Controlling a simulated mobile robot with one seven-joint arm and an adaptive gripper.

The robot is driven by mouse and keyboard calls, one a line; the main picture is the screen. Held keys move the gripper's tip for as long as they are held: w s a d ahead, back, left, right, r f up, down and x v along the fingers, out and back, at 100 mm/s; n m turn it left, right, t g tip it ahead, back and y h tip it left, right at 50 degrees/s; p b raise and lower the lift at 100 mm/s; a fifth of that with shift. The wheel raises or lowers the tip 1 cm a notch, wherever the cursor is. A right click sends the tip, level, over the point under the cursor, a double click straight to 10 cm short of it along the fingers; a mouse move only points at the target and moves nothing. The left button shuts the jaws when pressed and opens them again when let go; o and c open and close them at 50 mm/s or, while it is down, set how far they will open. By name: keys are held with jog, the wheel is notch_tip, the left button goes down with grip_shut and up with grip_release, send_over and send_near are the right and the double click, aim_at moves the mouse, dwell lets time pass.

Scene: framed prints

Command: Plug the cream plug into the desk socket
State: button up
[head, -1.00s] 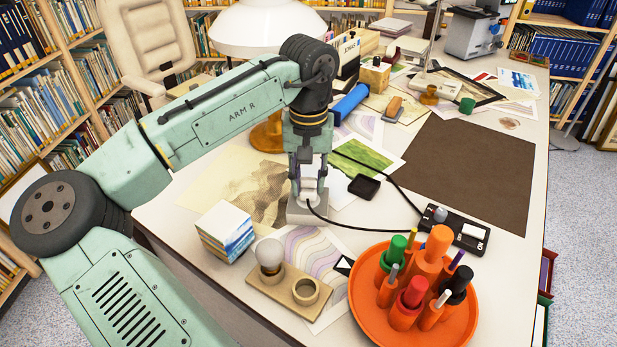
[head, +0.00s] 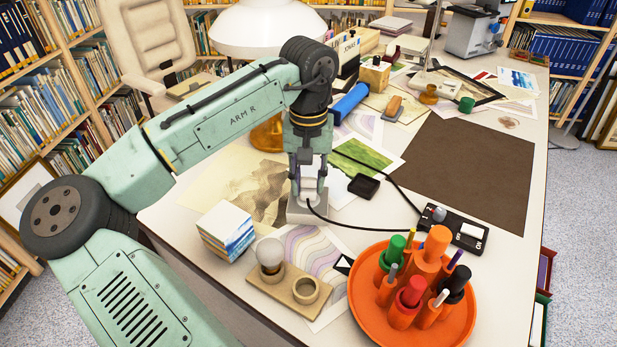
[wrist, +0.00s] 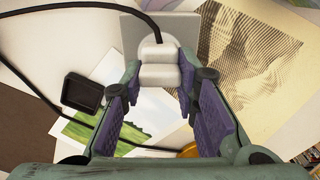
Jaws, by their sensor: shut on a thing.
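The cream plug (head: 310,186) is between the fingertips of my gripper (head: 308,170), which is shut on it. A black cable runs from the plug in a loop to the right. The grey desk socket (head: 305,215) is directly under the plug on the desk. In the wrist view the plug (wrist: 159,56) lies between the fingers of my gripper (wrist: 158,76), over the grey socket (wrist: 130,35). The plug's lower end and the socket's holes are hidden, so I cannot tell whether its pins are inside.
A black switch box (head: 453,228) is to the right. An orange tray (head: 365,305) with several bottles stands at the front right. A wooden holder with a bulb (head: 270,252) and a block of cards (head: 226,230) are in front. A lamp (head: 270,28) is behind.

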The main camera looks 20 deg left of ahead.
jog(key=shift+f, duration=0.6)
jog(key=o, duration=1.1)
jog(key=shift+o, duration=0.2)
jog(key=shift+r, duration=0.1)
notch_tip(320, 180, up, 12)
jog(key=shift+s, duration=0.1)
